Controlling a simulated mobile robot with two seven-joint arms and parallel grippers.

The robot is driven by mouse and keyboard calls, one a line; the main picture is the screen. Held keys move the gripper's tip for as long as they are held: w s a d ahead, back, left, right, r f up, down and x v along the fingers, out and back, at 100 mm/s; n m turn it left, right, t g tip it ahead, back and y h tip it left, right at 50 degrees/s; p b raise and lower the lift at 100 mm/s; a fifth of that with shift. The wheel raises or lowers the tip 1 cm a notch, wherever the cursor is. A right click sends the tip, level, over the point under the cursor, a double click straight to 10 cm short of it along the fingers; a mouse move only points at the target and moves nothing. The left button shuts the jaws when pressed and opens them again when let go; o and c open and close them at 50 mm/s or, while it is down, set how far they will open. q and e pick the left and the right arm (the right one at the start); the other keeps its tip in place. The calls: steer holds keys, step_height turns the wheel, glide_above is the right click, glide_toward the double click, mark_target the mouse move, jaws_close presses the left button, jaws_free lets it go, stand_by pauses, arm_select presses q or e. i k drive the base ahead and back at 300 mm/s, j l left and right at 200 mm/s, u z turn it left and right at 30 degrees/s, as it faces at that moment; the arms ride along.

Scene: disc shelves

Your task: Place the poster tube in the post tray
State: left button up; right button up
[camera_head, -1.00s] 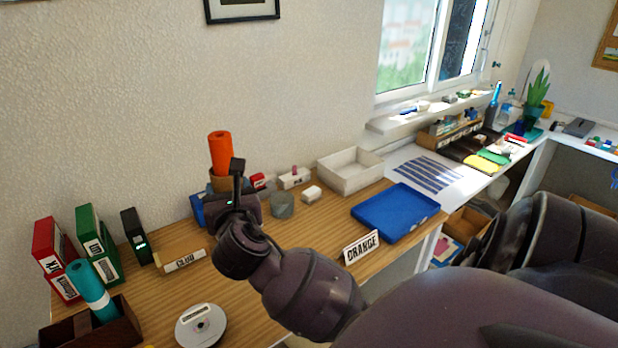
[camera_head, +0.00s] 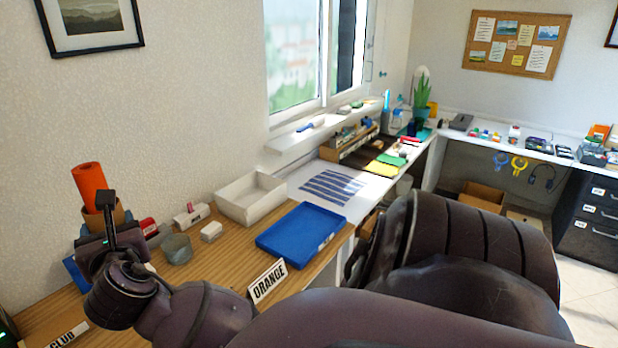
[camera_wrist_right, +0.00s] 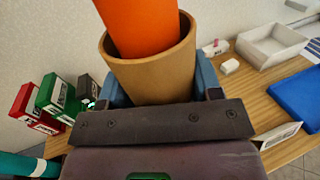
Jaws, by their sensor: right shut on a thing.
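An orange tube (camera_head: 89,187) stands upright in a tan, round cup-like holder (camera_head: 119,214). In the right wrist view the orange tube (camera_wrist_right: 140,25) leans slightly inside the holder (camera_wrist_right: 150,75). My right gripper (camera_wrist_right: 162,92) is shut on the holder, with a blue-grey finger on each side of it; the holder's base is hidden. In the head view my right gripper (camera_head: 105,240) is at the left, near the wall. A shallow blue tray (camera_head: 301,236) lies on the wooden desk to the right, and a deeper white tray (camera_head: 250,200) stands behind it. My left gripper is out of view.
An ORANGE nameplate (camera_head: 267,281) stands before the blue tray. In the wrist view, binders (camera_wrist_right: 60,95) and a teal tube (camera_wrist_right: 25,164) are at left.

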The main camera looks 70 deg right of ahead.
mark_target(288, 246)
steer(key=k+l, duration=0.1)
steer(key=l, duration=0.95)
steer(key=k+l, duration=0.15)
steer(key=l, duration=0.35)
steer(key=k+l, duration=0.1)
steer(key=l, duration=0.4)
